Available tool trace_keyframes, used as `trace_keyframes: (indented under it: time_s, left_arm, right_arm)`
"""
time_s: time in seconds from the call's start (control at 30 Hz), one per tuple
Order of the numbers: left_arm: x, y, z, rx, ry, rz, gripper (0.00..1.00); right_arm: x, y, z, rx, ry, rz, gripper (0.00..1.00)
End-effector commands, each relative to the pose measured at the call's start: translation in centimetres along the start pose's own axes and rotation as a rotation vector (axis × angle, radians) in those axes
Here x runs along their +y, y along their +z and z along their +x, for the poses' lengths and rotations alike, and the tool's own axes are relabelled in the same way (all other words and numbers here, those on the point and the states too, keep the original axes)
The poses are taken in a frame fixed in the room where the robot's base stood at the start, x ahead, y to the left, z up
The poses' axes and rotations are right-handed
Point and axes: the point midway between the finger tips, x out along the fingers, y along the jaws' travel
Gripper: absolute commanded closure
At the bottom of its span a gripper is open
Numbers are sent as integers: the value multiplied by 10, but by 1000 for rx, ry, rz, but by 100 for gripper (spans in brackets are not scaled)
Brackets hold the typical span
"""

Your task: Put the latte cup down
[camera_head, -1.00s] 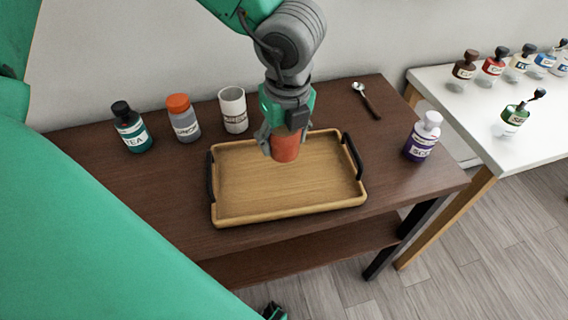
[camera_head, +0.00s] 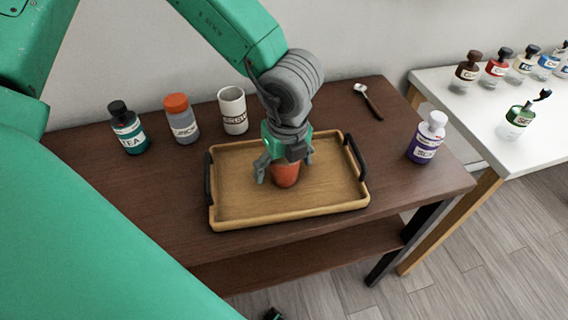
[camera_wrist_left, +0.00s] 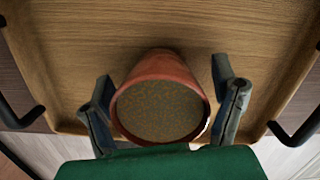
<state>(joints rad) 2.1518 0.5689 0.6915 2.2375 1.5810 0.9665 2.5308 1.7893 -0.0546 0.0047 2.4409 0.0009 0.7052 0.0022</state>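The latte cup is an orange-red cup (camera_head: 286,176) with a speckled brownish inside; it appears to stand upright on the wooden tray (camera_head: 232,214), near the middle. In the left wrist view I look down into the cup (camera_wrist_left: 160,108). My left gripper (camera_head: 285,168) is above the cup with its fingers spread on either side. In the wrist view the fingers (camera_wrist_left: 166,105) show gaps to the cup wall, so the gripper is open around it. A small dark part at the bottom edge of the head view may be my right gripper; its fingers cannot be made out.
Behind the tray stand a tea bottle (camera_head: 128,128), an orange-capped jar (camera_head: 182,119) and a white mug (camera_head: 233,111). A spoon (camera_head: 369,100) lies at the back right, and a purple bottle (camera_head: 426,138) stands right of the tray. A white table (camera_head: 520,146) holds several bottles.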

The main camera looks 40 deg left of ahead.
Motion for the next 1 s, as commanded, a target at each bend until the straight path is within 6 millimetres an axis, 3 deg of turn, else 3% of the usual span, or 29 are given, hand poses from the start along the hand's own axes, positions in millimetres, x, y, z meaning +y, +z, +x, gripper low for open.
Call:
trace_keyframes:
  time_s: [0.27, 0.7, 1.0]
  left_arm:
    - [0, 0, -12, -1, -3, 0, 20]
    - [-1, 0, -100, -2, -4, 0, 20]
    - [0, 0, -121, -1, -1, 0, 20]
  right_arm:
    - [0, 0, -4, 0, 0, 0, 29]
    - [0, -2, -25, 0, 0, 0, 29]
    - [0, -2, -29, 0, 0, 0, 29]
